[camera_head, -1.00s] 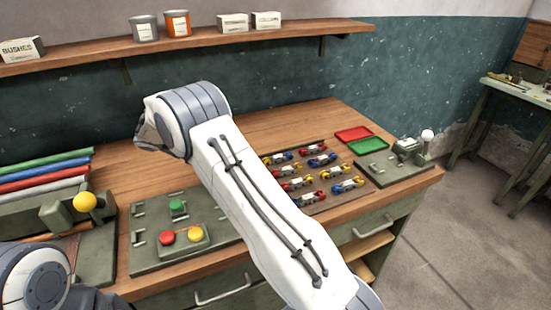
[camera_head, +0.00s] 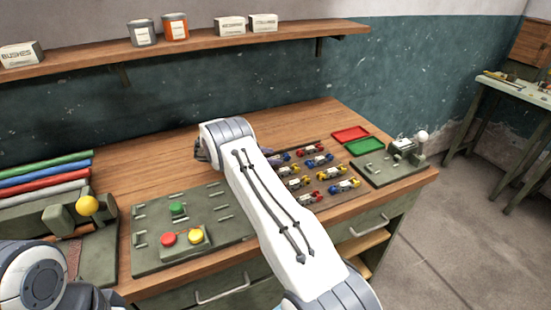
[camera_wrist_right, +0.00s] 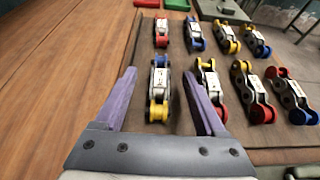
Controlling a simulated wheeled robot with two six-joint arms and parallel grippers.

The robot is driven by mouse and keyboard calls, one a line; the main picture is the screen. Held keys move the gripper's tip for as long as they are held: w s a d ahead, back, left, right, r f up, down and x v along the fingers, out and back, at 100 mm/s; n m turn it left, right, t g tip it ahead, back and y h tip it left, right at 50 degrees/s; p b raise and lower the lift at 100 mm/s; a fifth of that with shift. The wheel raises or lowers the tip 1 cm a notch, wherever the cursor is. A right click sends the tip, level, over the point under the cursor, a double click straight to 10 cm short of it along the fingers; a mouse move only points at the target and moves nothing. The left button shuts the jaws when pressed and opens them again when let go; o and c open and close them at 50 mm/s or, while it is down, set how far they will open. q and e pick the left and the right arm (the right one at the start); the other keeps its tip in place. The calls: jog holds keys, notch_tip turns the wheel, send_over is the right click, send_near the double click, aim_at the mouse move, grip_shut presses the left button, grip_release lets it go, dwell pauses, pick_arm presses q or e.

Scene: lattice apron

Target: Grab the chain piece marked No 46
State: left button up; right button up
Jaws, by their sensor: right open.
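Several chain pieces with coloured ends and white labels lie in rows on a dark board (camera_head: 325,203) at the right of the bench. The label numbers are too small to read, so I cannot tell which is No 46. In the right wrist view, my right gripper (camera_wrist_right: 159,76) is open, with its purple fingers on either side of a blue-and-yellow chain piece (camera_wrist_right: 159,92). In the head view my right arm mostly hides the gripper.
A red tray (camera_head: 350,134) and a green tray (camera_head: 364,146) sit behind the board. A fixture with a white knob (camera_head: 421,135) stands at the right. A green button panel (camera_head: 150,255) and coloured rods (camera_head: 45,175) are left. Bare wood lies behind my right arm.

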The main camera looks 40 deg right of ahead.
aim_at(279, 156)
jog(key=x, duration=0.3)
jog(key=shift+s+d+p, duration=0.1)
jog(key=shift+p, duration=0.3)
grip_shut()
jog(key=shift+r, duration=0.1)
